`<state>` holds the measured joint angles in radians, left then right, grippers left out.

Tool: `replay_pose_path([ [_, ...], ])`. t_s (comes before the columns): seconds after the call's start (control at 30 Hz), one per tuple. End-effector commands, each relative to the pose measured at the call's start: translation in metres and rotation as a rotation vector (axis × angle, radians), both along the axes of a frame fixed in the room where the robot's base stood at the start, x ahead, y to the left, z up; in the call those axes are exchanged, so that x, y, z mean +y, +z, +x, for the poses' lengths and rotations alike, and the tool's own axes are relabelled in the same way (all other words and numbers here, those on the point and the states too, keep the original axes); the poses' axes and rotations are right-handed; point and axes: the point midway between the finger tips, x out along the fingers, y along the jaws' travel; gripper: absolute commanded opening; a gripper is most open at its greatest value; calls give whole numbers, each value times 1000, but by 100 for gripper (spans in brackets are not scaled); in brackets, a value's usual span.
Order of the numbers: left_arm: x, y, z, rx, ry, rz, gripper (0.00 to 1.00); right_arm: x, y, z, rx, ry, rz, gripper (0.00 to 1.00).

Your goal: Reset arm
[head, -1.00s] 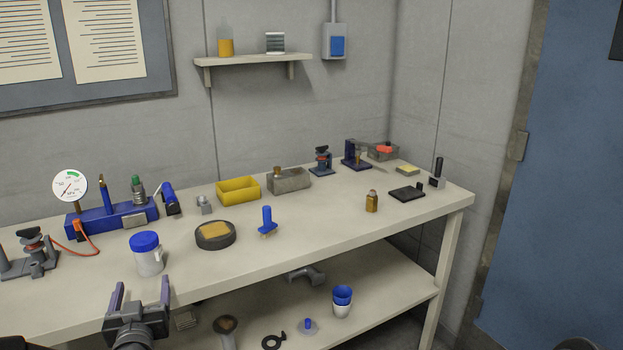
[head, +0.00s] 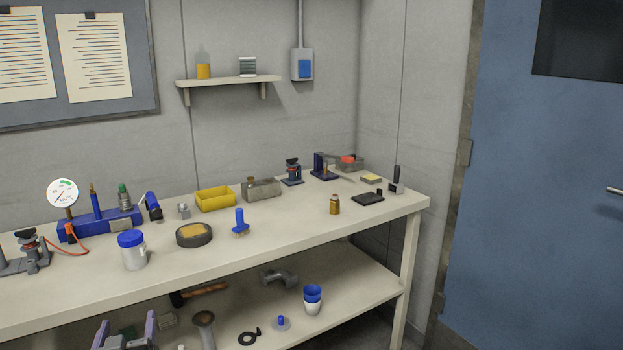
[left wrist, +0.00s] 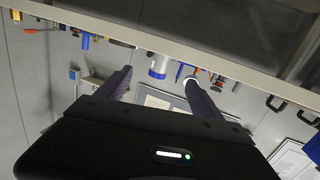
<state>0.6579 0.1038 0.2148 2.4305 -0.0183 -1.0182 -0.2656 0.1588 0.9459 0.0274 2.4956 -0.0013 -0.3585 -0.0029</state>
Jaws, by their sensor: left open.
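My left gripper (head: 125,332) is at the bottom left of the head view, in front of the workbench and below its top edge. Its two purple-grey fingers are apart with nothing between them. In the left wrist view the open fingers (left wrist: 158,86) point toward the bench, which appears upside down. A white jar with a blue lid (head: 133,252) stands on the bench top behind the gripper. The same jar shows between the fingertips in the left wrist view (left wrist: 159,66), at a distance and not touched. My right gripper is not in view.
The bench top (head: 300,222) holds a gauge stand (head: 62,193), a yellow bin (head: 215,199), a round dish (head: 194,236) and a small amber bottle (head: 335,204). The lower shelf (head: 350,287) carries stacked cups (head: 313,299) and pipe parts. A blue door (head: 540,200) is at the right.

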Motion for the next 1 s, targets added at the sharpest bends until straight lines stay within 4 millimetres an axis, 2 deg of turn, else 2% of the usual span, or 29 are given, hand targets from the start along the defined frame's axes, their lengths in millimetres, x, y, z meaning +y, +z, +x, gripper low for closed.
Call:
replay_pose_path([
  [0.27,-20,-61,-5,149,-42,-161,76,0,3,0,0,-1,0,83],
  [0.47,-64,-124,-14,319,-108,-320,76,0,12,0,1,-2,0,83],
  [0.57,-101,-163,-27,439,-156,-415,76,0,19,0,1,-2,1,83],
  [0.67,-154,-206,-53,604,-221,-524,76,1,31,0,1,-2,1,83],
  [0.7,-178,-224,-68,682,-250,-568,76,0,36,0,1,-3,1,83],
  [0.77,-214,-246,-96,801,-294,-623,76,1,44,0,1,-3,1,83],
  [0.8,-238,-259,-116,880,-323,-654,76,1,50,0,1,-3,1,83],
  [0.9,-287,-282,-169,1064,-390,-699,76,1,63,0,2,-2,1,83],
  [1.0,-323,-294,-216,1207,-453,-702,76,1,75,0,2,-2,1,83],
])
